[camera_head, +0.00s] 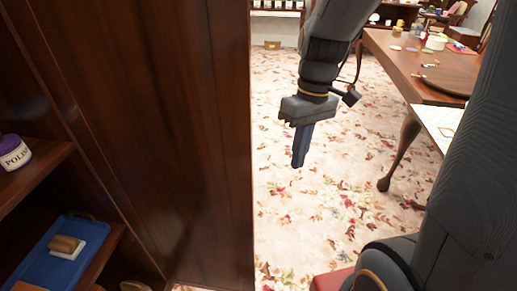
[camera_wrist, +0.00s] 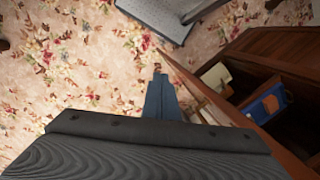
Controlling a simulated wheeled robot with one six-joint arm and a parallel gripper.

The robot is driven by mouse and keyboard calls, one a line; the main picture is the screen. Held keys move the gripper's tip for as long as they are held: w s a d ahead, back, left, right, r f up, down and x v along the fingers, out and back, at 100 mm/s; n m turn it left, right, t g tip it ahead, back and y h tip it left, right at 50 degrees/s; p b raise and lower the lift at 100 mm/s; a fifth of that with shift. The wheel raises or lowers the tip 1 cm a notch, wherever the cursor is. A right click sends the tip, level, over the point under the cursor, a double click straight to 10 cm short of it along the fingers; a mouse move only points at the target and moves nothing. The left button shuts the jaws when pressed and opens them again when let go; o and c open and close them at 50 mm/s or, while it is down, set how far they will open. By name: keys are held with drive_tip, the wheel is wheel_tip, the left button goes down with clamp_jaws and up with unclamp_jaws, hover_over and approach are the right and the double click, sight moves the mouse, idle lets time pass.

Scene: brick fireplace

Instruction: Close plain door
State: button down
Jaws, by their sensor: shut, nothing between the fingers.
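The plain door (camera_head: 150,120) is a dark brown wooden panel standing open in the head view, at the left and centre-left. Its free edge runs upright beside the floor. My gripper (camera_head: 299,160) is shut and empty, pointing down to the right of that edge, with carpet showing between them in the picture. In the wrist view my gripper (camera_wrist: 160,80) shows over the carpet, and the door's edge (camera_wrist: 205,95) runs slantwise just right of the fingers. I cannot tell whether they touch. The open cabinet (camera_wrist: 285,60) lies beyond it.
Cabinet shelves hold a polish jar (camera_head: 14,153) and a blue tray (camera_head: 52,256) with a brush-like block (camera_head: 66,246). A wooden table (camera_head: 400,60) with small items stands at the right.

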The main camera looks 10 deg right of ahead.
drive_tip(key=w+a+r+n+g+y+b, duration=0.25)
drive_tip(key=w+r+n+y, duration=0.25)
drive_tip(key=w+r+n, duration=0.4)
drive_tip(key=s+a+f+n+p, duration=0.2)
drive_tip(key=s+a+f, duration=0.4)
drive_tip(key=s+f, duration=0.1)
drive_tip(key=shift+s+a+p, duration=0.3)
drive_tip(key=shift+s, duration=0.15)
